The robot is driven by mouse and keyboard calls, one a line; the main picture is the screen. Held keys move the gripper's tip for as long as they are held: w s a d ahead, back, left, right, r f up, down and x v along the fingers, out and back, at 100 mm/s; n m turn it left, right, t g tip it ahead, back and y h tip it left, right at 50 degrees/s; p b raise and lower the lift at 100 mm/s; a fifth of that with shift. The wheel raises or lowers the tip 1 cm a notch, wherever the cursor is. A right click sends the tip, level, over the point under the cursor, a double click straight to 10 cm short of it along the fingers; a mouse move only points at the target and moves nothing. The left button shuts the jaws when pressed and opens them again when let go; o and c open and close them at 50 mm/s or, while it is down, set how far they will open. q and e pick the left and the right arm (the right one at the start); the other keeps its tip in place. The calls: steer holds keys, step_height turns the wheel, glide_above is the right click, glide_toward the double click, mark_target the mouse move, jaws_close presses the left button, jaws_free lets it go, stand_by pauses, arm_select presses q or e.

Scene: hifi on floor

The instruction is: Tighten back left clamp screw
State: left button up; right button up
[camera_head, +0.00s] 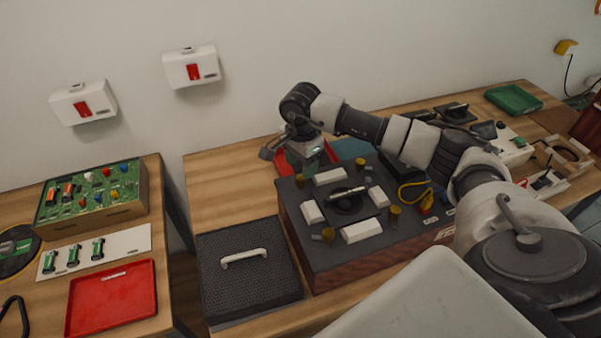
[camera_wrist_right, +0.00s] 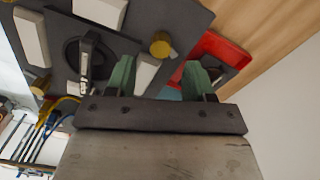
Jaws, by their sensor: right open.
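The clamp screws are brass-coloured knobs on the dark top of a box-shaped unit (camera_head: 330,261). The back left clamp screw (camera_head: 300,181) stands near the top's left back corner. Others are the back right one (camera_head: 361,163), the front left one (camera_head: 328,234) and the front right one (camera_head: 394,213). My right gripper (camera_head: 306,152) hangs beyond the unit's back left edge. In the right wrist view the right gripper (camera_wrist_right: 158,66) is open with green fingertips, and a brass knob (camera_wrist_right: 160,45) shows beyond the gap between them, apparently untouched. My left gripper is not in view.
White blocks (camera_head: 362,231) and a dark round part (camera_head: 348,203) sit on the unit's top. A dark perforated cover (camera_head: 247,285) with a white handle lies to the left. A red tray (camera_wrist_right: 228,50) lies behind the unit. The wall is close behind the bench.

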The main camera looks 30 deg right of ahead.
mark_target(301, 178)
steer(key=shift+f+p, duration=0.45)
steer(key=shift+f, duration=2.1)
steer(key=c, duration=0.9)
